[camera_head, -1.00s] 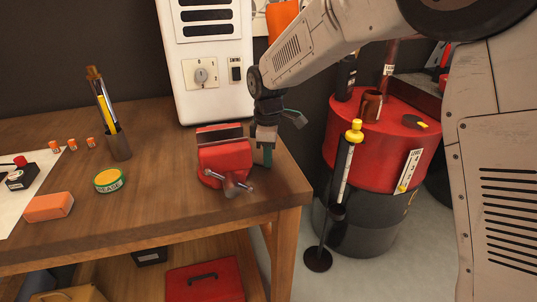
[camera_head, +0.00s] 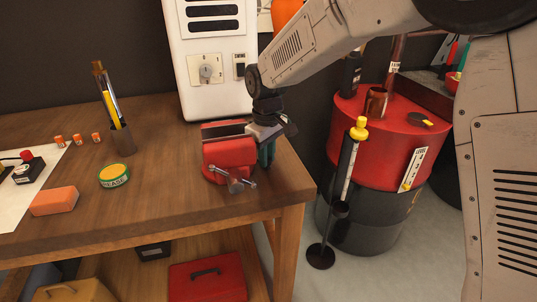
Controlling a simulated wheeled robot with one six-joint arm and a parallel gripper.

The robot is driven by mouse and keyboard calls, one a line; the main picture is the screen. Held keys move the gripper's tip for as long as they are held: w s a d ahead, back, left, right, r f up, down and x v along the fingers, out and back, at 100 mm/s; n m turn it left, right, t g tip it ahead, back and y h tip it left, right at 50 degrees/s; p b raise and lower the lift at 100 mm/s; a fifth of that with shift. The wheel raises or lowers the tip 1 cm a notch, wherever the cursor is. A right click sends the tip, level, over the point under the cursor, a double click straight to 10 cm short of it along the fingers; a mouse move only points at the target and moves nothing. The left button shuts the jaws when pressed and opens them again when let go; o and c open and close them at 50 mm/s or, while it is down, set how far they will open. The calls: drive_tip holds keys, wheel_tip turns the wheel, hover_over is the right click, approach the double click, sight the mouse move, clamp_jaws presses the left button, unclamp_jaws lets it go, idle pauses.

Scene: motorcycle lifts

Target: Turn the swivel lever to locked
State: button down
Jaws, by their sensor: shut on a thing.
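The red bench vise (camera_head: 229,152) stands near the right front corner of the wooden workbench. Its steel screw handle (camera_head: 233,182) sticks out at the front. My gripper (camera_head: 266,155) points down at the right side of the vise, its teal fingers low beside the vise body. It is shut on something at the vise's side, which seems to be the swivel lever. The lever itself is hidden by the fingers and the vise, so I cannot tell its angle.
A grease tin (camera_head: 114,175), a pen holder (camera_head: 122,140) and an orange block (camera_head: 54,201) lie left on the bench. A white cabinet (camera_head: 213,100) stands behind the vise. A red drum (camera_head: 382,140) and a yellow-topped stand (camera_head: 343,180) are to the right.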

idle(0.4)
drive_tip(key=c, duration=1.3)
unclamp_jaws()
drive_tip(key=shift+r, duration=0.15)
wheel_tip(320, 180, up, 8)
drive_tip(key=shift+f, duration=0.2)
